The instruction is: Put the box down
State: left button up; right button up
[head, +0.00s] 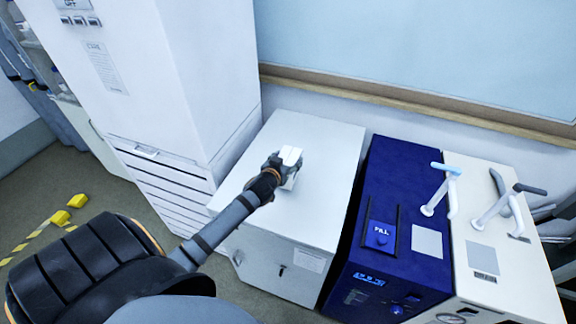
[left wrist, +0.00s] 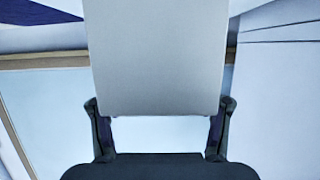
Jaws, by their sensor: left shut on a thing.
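A small white box (head: 291,156) is in my left gripper (head: 279,167), over the white cabinet top (head: 325,160) in the head view. In the left wrist view the box (left wrist: 157,60) fills the upper middle as a pale grey panel, with a finger of my left gripper (left wrist: 160,125) at each side of its lower edge. The gripper is shut on it. I cannot tell whether the box touches the cabinet top. My right gripper is not in view.
A tall white stack (head: 165,75) stands left of the cabinet. A dark blue machine (head: 400,180) and a cream machine (head: 515,255) with raised handles stand to its right. A wall with a wooden rail (head: 400,97) is behind. The cabinet top around the box is clear.

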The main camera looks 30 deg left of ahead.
pick_arm(q)
jog(key=shift+w+f, duration=0.4)
notch_tip(320, 180, down, 2)
jog(key=shift+f+p, duration=0.25)
jog(key=shift+p, duration=0.25)
jog(key=shift+f, duration=0.2)
jog(key=shift+s, duration=0.1)
jog(key=shift+f, duration=0.1)
jog(key=o, duration=1.3)
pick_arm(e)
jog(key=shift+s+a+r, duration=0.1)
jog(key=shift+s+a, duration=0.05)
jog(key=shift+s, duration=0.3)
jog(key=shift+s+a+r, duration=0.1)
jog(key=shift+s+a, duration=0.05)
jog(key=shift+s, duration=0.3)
pick_arm(q)
jog(key=shift+o, duration=0.2)
